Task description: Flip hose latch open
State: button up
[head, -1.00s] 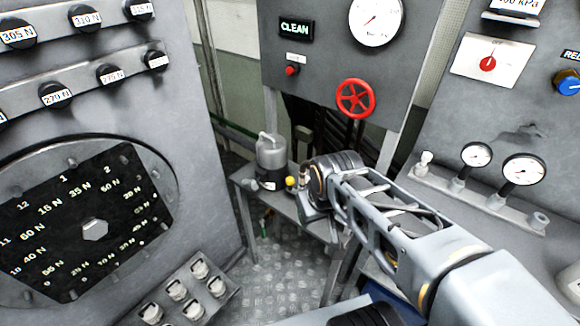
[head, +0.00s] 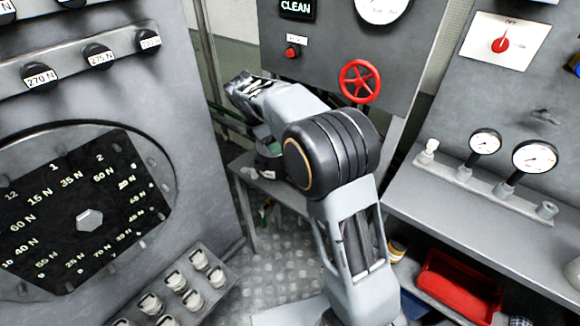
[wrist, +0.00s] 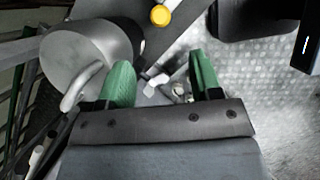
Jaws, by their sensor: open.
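I cannot single out the hose latch with certainty. In the wrist view my gripper (wrist: 162,70) is open, its two green fingers apart with nothing held. A grey metal canister (wrist: 88,50) with a curved pale handle or pipe (wrist: 80,88) is just left of the left finger. Small white and dark fittings (wrist: 155,84) show between and below the fingers, too small to make out. A yellow knob (wrist: 160,15) is beyond the fingertips. In the head view my arm hides the canister and most of the gripper.
A small grey table (head: 240,168) stands below my arm. A red handwheel (head: 360,82) is on the panel behind. Several pale latch-like fittings (head: 173,277) sit on a block at lower left. Gauges (head: 535,157) and a red bin (head: 458,285) are at right.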

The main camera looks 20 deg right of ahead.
jog(key=x, duration=1.2)
grip_shut()
dwell(0.3)
